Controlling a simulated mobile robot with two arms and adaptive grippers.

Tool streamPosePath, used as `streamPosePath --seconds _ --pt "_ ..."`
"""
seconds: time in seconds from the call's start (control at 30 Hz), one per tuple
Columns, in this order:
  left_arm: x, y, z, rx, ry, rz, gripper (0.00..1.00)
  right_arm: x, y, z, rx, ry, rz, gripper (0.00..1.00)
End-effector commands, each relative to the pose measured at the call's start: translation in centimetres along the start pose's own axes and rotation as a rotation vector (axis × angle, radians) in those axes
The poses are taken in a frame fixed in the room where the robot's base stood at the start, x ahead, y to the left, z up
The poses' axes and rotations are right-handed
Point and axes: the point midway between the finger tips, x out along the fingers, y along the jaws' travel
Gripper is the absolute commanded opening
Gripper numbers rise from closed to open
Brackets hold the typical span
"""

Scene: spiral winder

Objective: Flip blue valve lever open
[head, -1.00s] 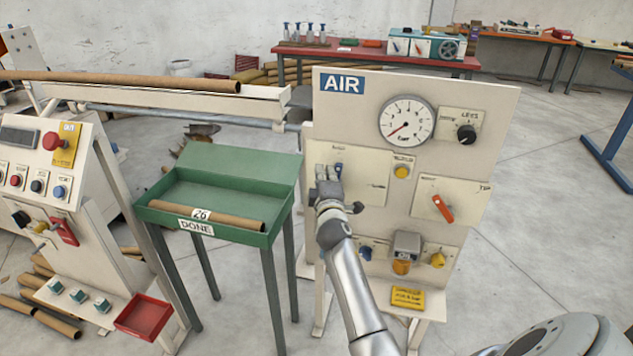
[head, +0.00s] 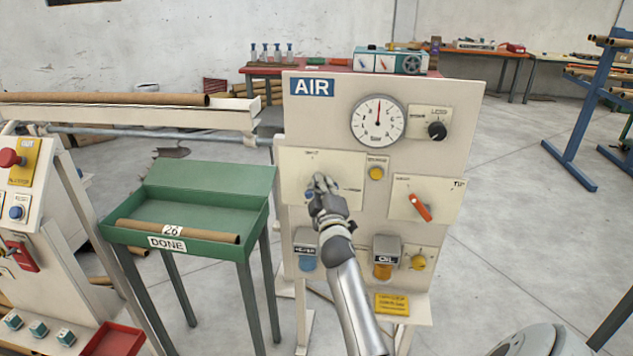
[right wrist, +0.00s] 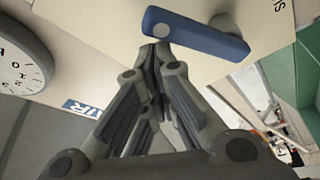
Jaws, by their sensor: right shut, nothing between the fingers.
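The blue valve lever (right wrist: 200,32) is on the cream plate (head: 345,168) of the AIR panel (head: 440,90). In the right wrist view it lies nearly crosswise, just beyond my fingertips. In the head view the gripper hides most of it. My right gripper (head: 323,183) is shut and empty in front of that plate; its fingertips also show in the right wrist view (right wrist: 152,50), close to one end of the lever. I cannot tell whether they touch it. The gauge (head: 378,121) has its needle pointing almost straight up. My left gripper is out of view.
The panel also carries a black knob (head: 437,131), a yellow button (head: 376,173), a red-orange lever (head: 420,207) and a yellow knob (head: 418,262). Below are a blue bowl (head: 307,263) and an oil bowl (head: 382,271). A green DONE tray (head: 205,180) holding a tube stands close left.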

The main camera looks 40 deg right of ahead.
Motion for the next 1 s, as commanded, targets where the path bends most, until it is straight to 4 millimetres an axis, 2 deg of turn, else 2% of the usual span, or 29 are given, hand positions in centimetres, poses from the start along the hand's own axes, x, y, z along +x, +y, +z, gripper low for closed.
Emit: streamPosePath --seconds 0.5,1.0 --pt "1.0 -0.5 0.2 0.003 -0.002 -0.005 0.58 -0.9 -0.9 2.6 -0.001 -0.001 0.000 0.00" --pt "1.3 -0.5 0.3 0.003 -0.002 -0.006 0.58 -1.1 -1.3 3.2 -0.001 -0.001 -0.001 0.00"
